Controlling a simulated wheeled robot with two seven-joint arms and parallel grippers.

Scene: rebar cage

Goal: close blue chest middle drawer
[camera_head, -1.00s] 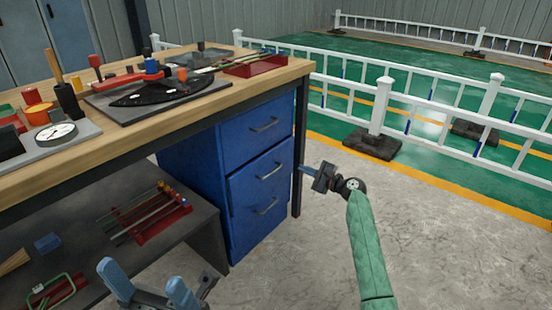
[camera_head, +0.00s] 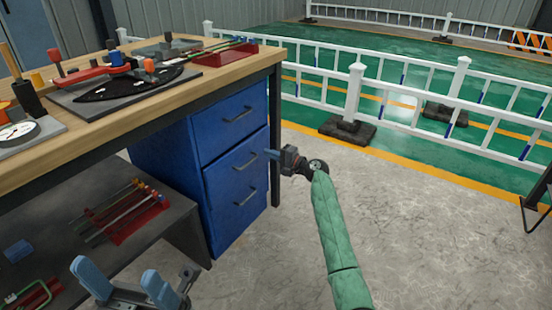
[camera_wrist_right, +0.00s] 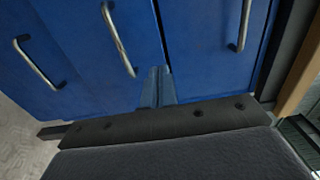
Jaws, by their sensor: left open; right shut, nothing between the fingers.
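The blue chest (camera_head: 165,150) stands under the right end of the workbench, its drawers one above another with metal bar handles. Its middle drawer (camera_head: 225,182) seems to sit slightly proud of the top drawer (camera_head: 225,125); the exact gap is hard to tell. My right gripper (camera_head: 270,154) is shut and empty at the right side of the middle drawer front. In the right wrist view the shut fingers (camera_wrist_right: 157,84) lie over the middle drawer near its seam with the top drawer; contact is unclear. My left gripper (camera_head: 122,280) is open and empty at the bottom left.
The wooden workbench (camera_head: 190,98) carries tools and trays above the chest. A dark lower shelf (camera_head: 165,210) with a red rack of rods lies left of it. A white fence (camera_head: 355,90) stands behind. The concrete floor (camera_head: 430,230) to the right is clear.

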